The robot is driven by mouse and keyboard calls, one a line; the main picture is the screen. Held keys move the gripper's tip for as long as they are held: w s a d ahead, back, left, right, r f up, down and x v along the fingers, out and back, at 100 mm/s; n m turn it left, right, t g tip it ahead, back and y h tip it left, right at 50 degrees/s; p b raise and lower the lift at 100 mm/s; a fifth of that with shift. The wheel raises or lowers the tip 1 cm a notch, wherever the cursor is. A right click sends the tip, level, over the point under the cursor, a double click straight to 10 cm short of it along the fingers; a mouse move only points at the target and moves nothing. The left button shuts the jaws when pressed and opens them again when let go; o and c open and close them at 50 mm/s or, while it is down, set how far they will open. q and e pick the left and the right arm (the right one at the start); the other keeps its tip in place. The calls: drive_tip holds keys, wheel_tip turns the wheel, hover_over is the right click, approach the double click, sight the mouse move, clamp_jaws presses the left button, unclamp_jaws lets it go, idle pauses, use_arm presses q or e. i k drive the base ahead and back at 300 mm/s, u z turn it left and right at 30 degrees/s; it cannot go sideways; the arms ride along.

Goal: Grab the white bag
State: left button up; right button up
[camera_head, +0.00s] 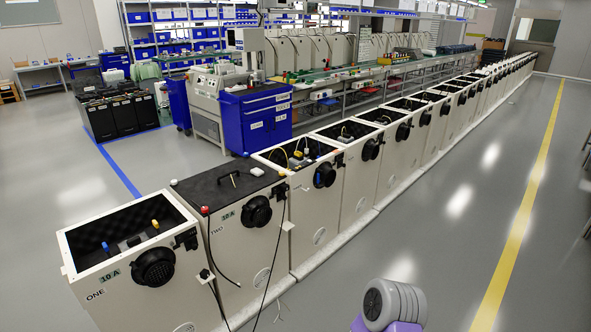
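I cannot make out a white bag for certain in the head view. A small white item (257,171) lies on the black top of the cabinet marked TWO (240,240), too small to identify. Neither my left nor my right gripper shows in the head view.
The cabinet marked ONE (130,265) has an open top with parts inside. A long row of white cabinets runs away to the back right. Dark cables hang over cabinet TWO. A blue drawer cabinet (256,120) stands behind the row. Floor with a yellow line (520,215) is clear on the right.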

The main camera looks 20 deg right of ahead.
sight(257, 172)
drive_tip(key=z, duration=1.15)
drive_tip(key=i, duration=1.15)
drive_tip(key=z, duration=0.35)
drive_tip(key=i, duration=1.5)
drive_tip(key=u, duration=1)
